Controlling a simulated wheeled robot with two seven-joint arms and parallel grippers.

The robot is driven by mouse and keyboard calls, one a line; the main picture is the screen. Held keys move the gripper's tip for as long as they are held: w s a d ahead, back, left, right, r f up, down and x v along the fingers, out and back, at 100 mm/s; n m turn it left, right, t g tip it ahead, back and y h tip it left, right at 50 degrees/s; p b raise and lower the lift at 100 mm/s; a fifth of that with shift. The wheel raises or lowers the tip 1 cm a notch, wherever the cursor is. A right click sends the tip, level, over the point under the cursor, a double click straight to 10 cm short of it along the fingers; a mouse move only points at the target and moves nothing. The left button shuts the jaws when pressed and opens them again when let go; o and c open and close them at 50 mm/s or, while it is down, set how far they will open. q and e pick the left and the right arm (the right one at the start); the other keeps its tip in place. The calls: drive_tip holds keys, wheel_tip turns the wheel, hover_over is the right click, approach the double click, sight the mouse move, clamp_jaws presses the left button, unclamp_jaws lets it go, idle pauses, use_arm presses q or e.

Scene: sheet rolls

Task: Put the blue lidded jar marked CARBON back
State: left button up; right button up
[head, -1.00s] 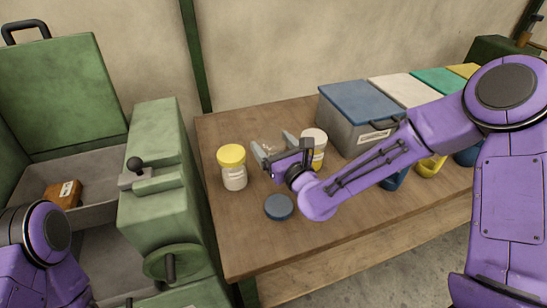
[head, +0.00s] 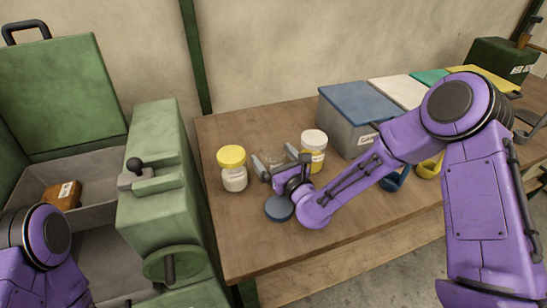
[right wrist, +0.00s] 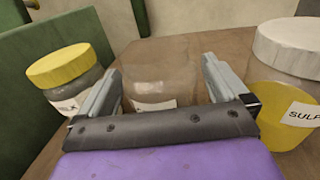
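A clear glass jar (right wrist: 160,84) with a small white label stands between the fingers of my right gripper; the label is not legible. No lid shows on it. In the head view the jar (head: 274,158) is mostly hidden by the gripper. My right gripper (head: 277,160) is open, one finger on each side of the jar; the wrist view (right wrist: 163,90) shows small gaps beside the glass. A flat blue lid (head: 279,208) lies on the table in front of the gripper. My left gripper is out of view.
A yellow-lidded jar (head: 232,168) stands left of the gripper and a white-lidded jar with yellow contents (head: 314,152) stands close on its right. A grey bin with a blue lid (head: 350,125) stands behind right. The front left of the wooden table (head: 240,240) is clear.

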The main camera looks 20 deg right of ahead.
drive_tip(key=shift+r, duration=0.15)
drive_tip(key=shift+s, duration=0.2)
drive_tip(key=s, duration=0.2)
drive_tip(key=s+d+b, duration=0.1)
drive_tip(key=s, duration=0.2)
drive_tip(key=s+b, duration=0.1)
drive_tip(key=s, duration=0.2)
drive_tip(key=shift+s+d, duration=0.1)
drive_tip(key=shift+d, duration=0.3)
drive_tip(key=shift+s+d+r+p, duration=0.1)
drive_tip(key=shift+s+p, duration=0.25)
drive_tip(key=shift+s, duration=0.3)
drive_tip(key=shift+s+d+r+p, duration=0.1)
drive_tip(key=shift+s+p, duration=0.25)
drive_tip(key=shift+s, duration=0.25)
drive_tip(key=shift+s+f, duration=0.15)
drive_tip(key=shift+s, duration=0.2)
